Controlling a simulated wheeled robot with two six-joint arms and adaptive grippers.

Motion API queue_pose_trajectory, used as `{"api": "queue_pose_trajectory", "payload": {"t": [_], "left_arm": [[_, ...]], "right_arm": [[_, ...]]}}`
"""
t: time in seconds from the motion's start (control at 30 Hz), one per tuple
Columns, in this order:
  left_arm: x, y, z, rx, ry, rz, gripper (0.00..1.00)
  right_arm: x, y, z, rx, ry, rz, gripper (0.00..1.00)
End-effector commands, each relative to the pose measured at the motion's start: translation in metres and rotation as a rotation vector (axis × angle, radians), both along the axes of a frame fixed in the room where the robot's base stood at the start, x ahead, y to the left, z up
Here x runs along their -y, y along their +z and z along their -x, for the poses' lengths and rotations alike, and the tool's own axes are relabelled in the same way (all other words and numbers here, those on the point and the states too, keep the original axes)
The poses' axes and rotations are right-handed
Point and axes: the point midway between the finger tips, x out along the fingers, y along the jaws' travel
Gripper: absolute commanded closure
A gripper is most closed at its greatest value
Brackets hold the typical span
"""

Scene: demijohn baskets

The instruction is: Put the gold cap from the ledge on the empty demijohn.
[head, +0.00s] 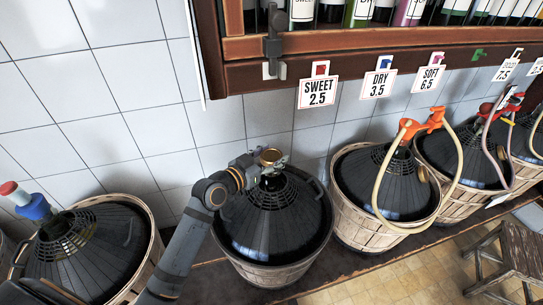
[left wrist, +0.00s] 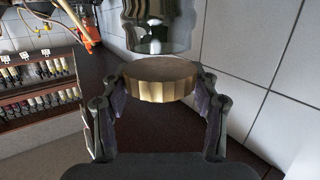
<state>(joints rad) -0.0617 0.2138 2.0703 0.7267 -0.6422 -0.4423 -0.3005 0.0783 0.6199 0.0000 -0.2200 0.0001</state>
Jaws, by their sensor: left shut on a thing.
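The gold cap (head: 270,156) is held by my left gripper (head: 266,165), over the middle of a black-covered demijohn (head: 275,209) in a wooden basket. In the left wrist view the ribbed gold cap (left wrist: 158,89) sits between the two fingers of my left gripper (left wrist: 158,92), both pressing its sides. A clear glass neck (left wrist: 157,34) shows close to the cap, just above it in that picture. I cannot tell whether cap and glass touch. In the head view the demijohn's neck is mostly hidden by the gripper. My right gripper is not in view.
A basketed demijohn with a red and blue top (head: 34,207) stands at the left. Demijohns with orange tap and hose (head: 423,122) stand at the right. A wooden bottle shelf (head: 350,63) with price signs hangs above, close behind. A stool (head: 515,250) stands on the floor.

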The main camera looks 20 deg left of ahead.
Motion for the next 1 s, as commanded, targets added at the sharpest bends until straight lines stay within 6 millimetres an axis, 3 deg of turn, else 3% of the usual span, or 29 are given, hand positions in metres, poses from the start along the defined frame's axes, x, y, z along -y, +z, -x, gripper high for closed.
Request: {"api": "queue_pose_trajectory", "payload": {"t": [1.0], "left_arm": [[0.000,-0.020,0.000,0.000,0.000,0.000,0.61]], "right_arm": [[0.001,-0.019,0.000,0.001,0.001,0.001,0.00]]}}
